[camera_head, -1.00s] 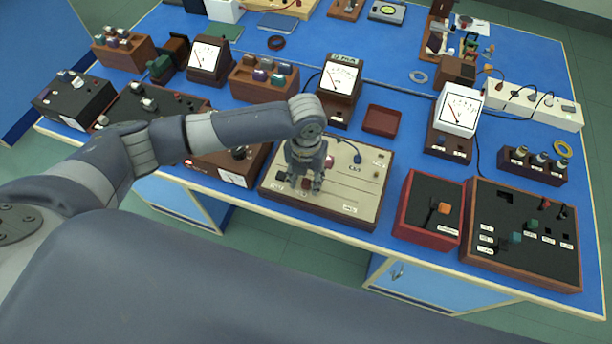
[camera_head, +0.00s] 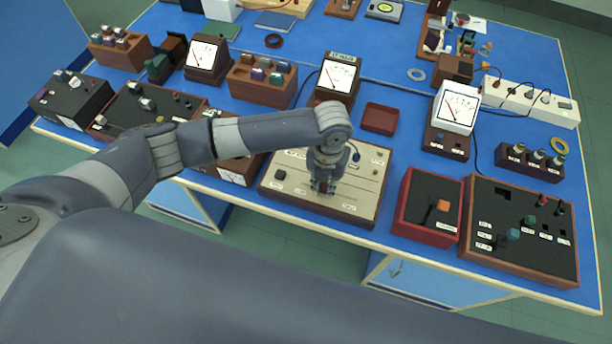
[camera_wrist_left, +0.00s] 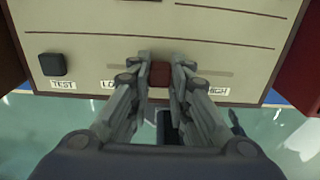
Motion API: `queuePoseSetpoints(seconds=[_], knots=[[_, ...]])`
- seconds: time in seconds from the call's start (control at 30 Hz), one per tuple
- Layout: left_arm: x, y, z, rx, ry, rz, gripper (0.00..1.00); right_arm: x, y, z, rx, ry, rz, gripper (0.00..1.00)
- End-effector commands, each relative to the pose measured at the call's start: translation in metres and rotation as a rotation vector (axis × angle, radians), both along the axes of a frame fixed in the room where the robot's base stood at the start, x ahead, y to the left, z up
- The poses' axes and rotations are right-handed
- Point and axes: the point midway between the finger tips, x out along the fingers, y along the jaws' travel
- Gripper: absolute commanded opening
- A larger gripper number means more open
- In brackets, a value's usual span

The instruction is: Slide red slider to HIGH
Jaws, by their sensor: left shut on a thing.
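The red slider (camera_wrist_left: 160,74) is a dark red block between my left gripper's fingers in the left wrist view. My left gripper (camera_head: 323,188) is shut on it, the fingers on its left and right sides. The slider sits in a slot on a beige panel (camera_head: 357,203) with a wooden frame. In the left wrist view the LOW label (camera_wrist_left: 108,84) is left of the slider, partly hidden by a finger. The HIGH label (camera_wrist_left: 218,91) is to its right, partly covered. The slot runs on to the right of the gripper.
A black button (camera_wrist_left: 53,64) marked TEST is at the panel's left. A red-framed box with an orange knob (camera_head: 443,205) stands to the right. A meter (camera_head: 338,77) and an empty red tray (camera_head: 380,119) are behind the panel.

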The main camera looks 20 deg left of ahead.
Motion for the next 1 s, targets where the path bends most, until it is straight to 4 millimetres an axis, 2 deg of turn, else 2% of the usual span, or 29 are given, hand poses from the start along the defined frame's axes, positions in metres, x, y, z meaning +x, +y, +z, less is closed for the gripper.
queuePoseSetpoints(seconds=[0.03, 0.23, 0.4, 0.67, 0.7, 0.77, 1.0], knots=[[-0.002, -0.02, 0.001, -0.008, 0.0, -0.008, 0.0, 0.0, 0.001, -0.001, 0.001, 0.0, 0.0, 0.4], [-0.003, -0.058, 0.0, -0.002, 0.001, -0.005, 0.0, 0.0, 0.001, -0.004, 0.001, 0.0, 0.0, 0.4], [-0.003, -0.07, 0.0, -0.002, 0.0, -0.002, 0.0, 0.0, -0.002, -0.005, -0.002, 0.001, 0.001, 0.4], [-0.003, -0.072, 0.001, -0.005, 0.0, -0.003, 0.0, 0.0, 0.0, -0.005, 0.0, 0.0, 0.0, 0.4], [-0.003, -0.072, 0.001, -0.006, 0.0, -0.003, 0.23, 0.0, 0.0, -0.005, 0.0, 0.0, 0.0, 0.4], [-0.003, -0.072, 0.001, -0.006, 0.0, -0.004, 0.36, 0.0, 0.0, -0.005, 0.0, 0.0, 0.0, 0.4], [-0.003, -0.07, 0.001, -0.002, 0.0, -0.002, 0.38, 0.0, 0.0, -0.005, 0.0, 0.0, 0.0, 0.4]])
